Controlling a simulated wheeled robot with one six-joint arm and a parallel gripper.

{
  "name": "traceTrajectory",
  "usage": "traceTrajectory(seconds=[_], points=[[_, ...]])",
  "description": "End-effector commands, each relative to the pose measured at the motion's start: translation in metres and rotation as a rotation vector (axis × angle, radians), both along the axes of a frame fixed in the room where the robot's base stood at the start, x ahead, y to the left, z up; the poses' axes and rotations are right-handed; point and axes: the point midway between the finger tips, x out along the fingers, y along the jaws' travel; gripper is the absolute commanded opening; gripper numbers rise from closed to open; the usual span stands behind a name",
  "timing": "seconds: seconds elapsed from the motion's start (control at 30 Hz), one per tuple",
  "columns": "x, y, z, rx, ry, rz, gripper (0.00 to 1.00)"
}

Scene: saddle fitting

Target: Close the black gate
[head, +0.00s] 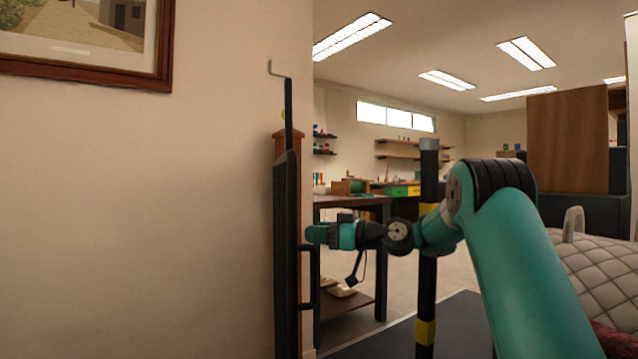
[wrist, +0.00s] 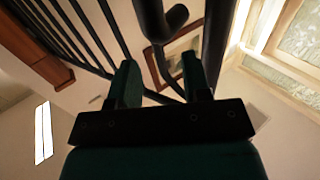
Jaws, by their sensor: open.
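The black gate (head: 286,240) stands upright and nearly edge-on beside the left wall in the head view. Its dark bars (wrist: 62,28) cross the upper left of the wrist view. A black D-shaped handle (head: 305,282) sticks out from the gate's right side; thick black tubing that looks like this handle (wrist: 155,25) shows ahead of the fingers in the wrist view. My gripper (head: 312,234) is beside the gate, just above the handle. It also shows in the wrist view (wrist: 160,70), with its fingers apart and nothing clearly held. I cannot tell whether it touches the handle.
A black post with yellow bands (head: 428,270) stands to the right, across an opening from the gate. A dark table (head: 350,199) is beyond the opening. A grey quilted thing (head: 600,280) is at the right. A framed picture (head: 120,82) hangs on the left wall.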

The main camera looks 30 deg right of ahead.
Motion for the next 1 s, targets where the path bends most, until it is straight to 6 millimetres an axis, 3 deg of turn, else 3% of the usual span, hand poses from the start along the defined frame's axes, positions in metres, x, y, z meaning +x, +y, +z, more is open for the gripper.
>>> traceTrajectory(seconds=[0.03, 0.1, 0.4, 0.83, 0.87, 1.0], points=[[0.0, 0.0, 0.02, -0.003, -0.003, -0.001, 0.44], [0.0, 0.0, 0.038, -0.003, -0.003, -0.001, 0.44], [-0.001, 0.0, 0.093, 0.0, 0.001, 0.001, 0.44], [-0.001, 0.0, 0.104, 0.001, 0.005, 0.002, 0.44], [-0.001, 0.0, 0.104, 0.001, 0.005, 0.002, 0.42], [-0.001, 0.0, 0.104, 0.001, 0.005, 0.002, 0.1]])
